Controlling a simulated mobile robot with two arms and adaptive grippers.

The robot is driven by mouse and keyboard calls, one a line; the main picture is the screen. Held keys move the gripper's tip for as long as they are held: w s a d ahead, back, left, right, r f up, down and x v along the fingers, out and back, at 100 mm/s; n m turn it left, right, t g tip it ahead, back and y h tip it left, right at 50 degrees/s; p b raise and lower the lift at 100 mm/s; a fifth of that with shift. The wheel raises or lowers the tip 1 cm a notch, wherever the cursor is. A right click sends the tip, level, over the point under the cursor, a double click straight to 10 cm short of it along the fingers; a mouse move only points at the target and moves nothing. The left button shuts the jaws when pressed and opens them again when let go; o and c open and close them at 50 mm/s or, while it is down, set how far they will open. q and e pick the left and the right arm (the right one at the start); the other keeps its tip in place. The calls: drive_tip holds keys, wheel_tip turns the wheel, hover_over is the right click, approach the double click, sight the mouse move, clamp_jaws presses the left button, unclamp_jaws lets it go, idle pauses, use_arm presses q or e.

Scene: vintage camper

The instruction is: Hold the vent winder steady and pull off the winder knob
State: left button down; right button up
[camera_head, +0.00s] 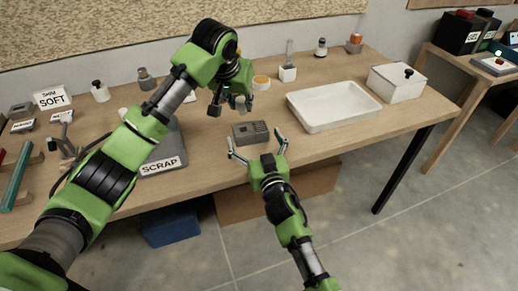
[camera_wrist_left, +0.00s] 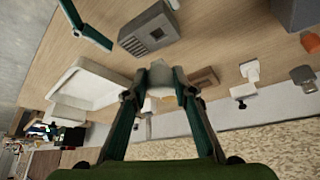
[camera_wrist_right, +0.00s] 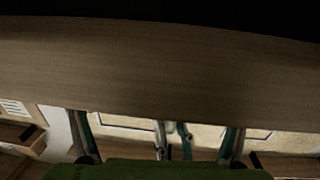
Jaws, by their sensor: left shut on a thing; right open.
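The vent winder (camera_head: 250,132) is a grey block with dark slots, lying near the front edge of the bench. It also shows in the left wrist view (camera_wrist_left: 150,34). My left gripper (camera_head: 232,104) is above and behind it, shut on a small pale grey piece that looks like the winder knob (camera_wrist_left: 161,74). That piece is apart from the block. My right gripper (camera_head: 256,147) is open at the front edge, its fingers spread at either side of the block's front. The right wrist view shows mostly the bench edge, with the block not clearly visible.
A grey tray labelled SCRAP (camera_head: 162,163) lies left of the block, partly behind my left arm. A white tray (camera_head: 333,106) and a lidded white box (camera_head: 397,82) stand to the right. Several small items line the bench's back. Bare wood lies between the block and the white tray.

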drive_tip(key=v, duration=1.1)
